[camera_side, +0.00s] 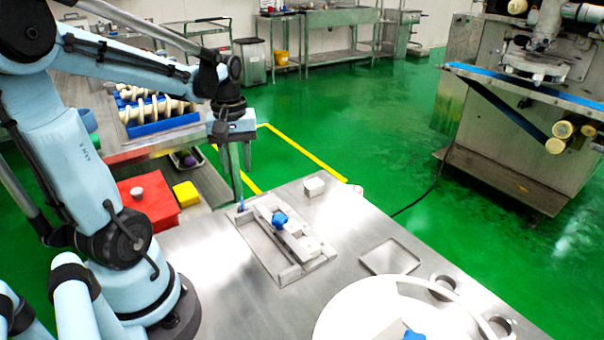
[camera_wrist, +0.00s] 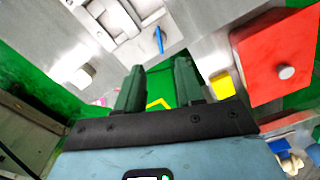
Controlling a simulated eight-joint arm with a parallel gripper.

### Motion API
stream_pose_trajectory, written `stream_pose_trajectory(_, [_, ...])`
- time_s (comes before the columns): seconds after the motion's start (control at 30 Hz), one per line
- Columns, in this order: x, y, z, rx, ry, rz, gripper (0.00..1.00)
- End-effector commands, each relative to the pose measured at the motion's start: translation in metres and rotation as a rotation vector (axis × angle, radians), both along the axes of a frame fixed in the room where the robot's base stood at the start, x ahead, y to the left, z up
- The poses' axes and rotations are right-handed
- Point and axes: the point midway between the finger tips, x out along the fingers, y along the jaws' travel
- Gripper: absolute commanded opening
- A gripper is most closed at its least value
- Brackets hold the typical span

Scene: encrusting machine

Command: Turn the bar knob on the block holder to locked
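The block holder (camera_side: 298,241) is a long pale metal fixture in a shallow recess of the steel table. A lobed blue knob (camera_side: 280,219) sits on top of it. A thin blue bar (camera_side: 240,207) stands at the recess's far-left end; it seems to be the slanted blue bar in the wrist view (camera_wrist: 159,39). I cannot tell which is the bar knob or its lock state. Part of the holder (camera_wrist: 118,18) shows at the wrist view's top. My gripper (camera_wrist: 158,68) is open and empty, its dark green fingers apart. It hangs above the table's far-left edge, clear of the holder.
A small white block (camera_side: 314,187) stands behind the holder. A shallow square tray (camera_side: 390,257) and a large white round part (camera_side: 385,315) lie to the right. A red box (camera_side: 148,203) and yellow block (camera_side: 186,194) are left.

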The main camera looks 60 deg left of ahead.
Motion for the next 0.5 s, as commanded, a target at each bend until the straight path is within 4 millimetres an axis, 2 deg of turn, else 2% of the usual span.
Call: stream_pose_trajectory(0.5, [0.001,0.0,-0.066,0.0,0.0,-0.005,0.37])
